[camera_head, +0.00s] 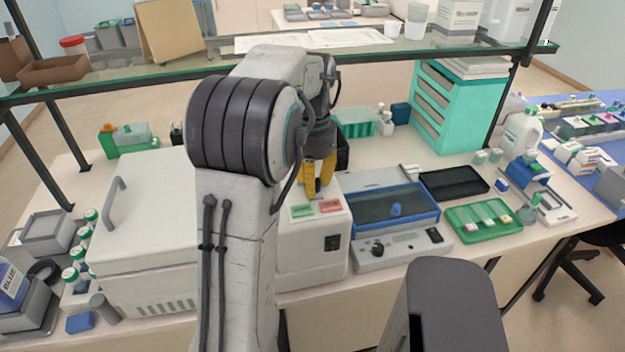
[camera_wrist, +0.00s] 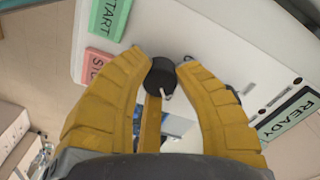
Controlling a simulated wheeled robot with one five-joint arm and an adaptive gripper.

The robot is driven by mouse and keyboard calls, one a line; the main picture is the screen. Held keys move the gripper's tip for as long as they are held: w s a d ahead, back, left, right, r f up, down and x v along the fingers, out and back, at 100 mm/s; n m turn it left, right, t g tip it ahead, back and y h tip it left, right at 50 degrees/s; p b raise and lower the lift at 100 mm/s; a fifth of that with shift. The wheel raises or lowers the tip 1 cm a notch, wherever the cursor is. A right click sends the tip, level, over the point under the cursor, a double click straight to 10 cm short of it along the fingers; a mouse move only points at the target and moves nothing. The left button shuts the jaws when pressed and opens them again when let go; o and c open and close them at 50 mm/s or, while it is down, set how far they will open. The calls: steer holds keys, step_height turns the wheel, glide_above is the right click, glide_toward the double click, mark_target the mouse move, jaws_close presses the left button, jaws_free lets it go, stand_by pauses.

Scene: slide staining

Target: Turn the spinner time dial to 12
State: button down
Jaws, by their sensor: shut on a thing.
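The spinner (camera_head: 310,262) is a pale box in the middle of the bench, right of a larger white lidded machine. On its top are a green START button (camera_wrist: 109,17) and a red STOP button (camera_wrist: 97,65), also seen as green (camera_head: 301,211) and red (camera_head: 330,206) in the head view. The black time dial (camera_wrist: 159,74) has a white pointer mark; its numbers cannot be read. My gripper (camera_wrist: 165,68) has its yellow fingers on either side of the dial, shut on it. In the head view my gripper (camera_head: 318,186) hides the dial.
A green READY display (camera_wrist: 290,113) is on the spinner. The white lidded machine (camera_head: 150,225) is close left, a blue-rimmed bath (camera_head: 395,210) close right. A green slide tray (camera_head: 485,220) is farther right. A glass shelf (camera_head: 200,70) crosses behind my arm.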

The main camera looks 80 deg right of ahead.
steer(key=shift+a+f, duration=0.1)
steer(key=shift+f, duration=0.05)
steer(key=c, duration=0.9)
jaws_free()
steer(key=shift+o, duration=0.2)
step_height(320, 180, up, 12)
stand_by(0.5)
stand_by(0.3)
